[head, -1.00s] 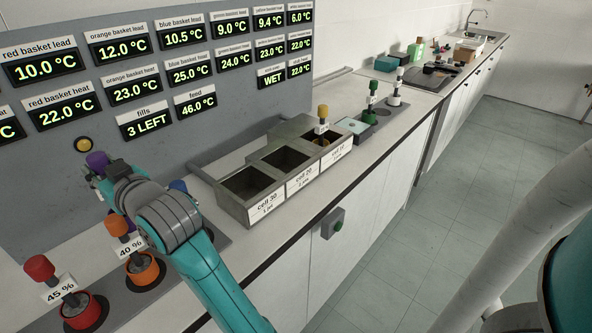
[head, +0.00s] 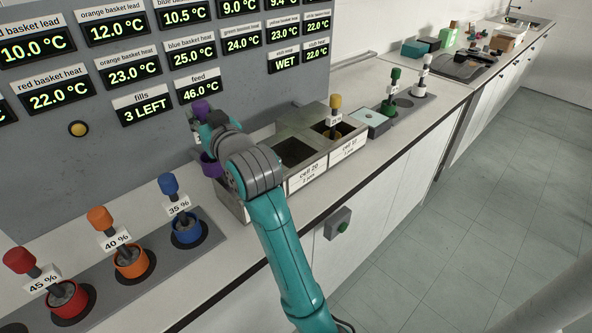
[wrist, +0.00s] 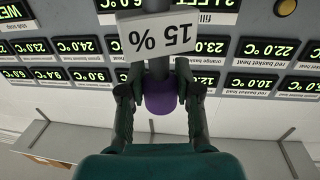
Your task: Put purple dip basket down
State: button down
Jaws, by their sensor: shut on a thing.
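My gripper (head: 203,122) is shut on the purple dip basket, gripping near its purple knob (head: 201,108). The basket's purple lower part (head: 209,165) hangs by the left end of the steel cell box (head: 230,202), partly hidden by my arm; I cannot tell whether it touches anything. In the wrist view the knob (wrist: 161,104) sits between my two fingers (wrist: 160,95), with a "15 %" tag (wrist: 160,38) upside down beyond it. The cell 20 compartment (head: 293,150) looks empty; the leftmost compartment is mostly hidden.
Red (head: 68,298), orange (head: 131,262) and blue (head: 187,230) baskets stand in a grey strip at left. A yellow-knobbed basket (head: 335,102) stands in cell 10. Green (head: 392,90) and white (head: 424,75) ones stand farther right. The display panel (head: 120,165) rises behind.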

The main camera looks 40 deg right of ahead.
jog(key=s+d+m+g+h, duration=0.1)
jog(key=s+d+m+h, duration=0.15)
jog(key=d, duration=0.75)
jog(key=s+d+m+g+h, duration=0.1)
jog(key=d+h, duration=0.2)
jog(key=d, duration=0.8)
notch_tip(320, 180, down, 10)
jog(key=shift+s+r, duration=0.15)
jog(key=shift+r, duration=0.05)
jog(key=shift+d+f+m+h, duration=0.1)
jog(key=shift+f+m+h, duration=0.05)
jog(key=shift+m+h, duration=0.1)
jog(key=c, duration=0.8)
grip_release()
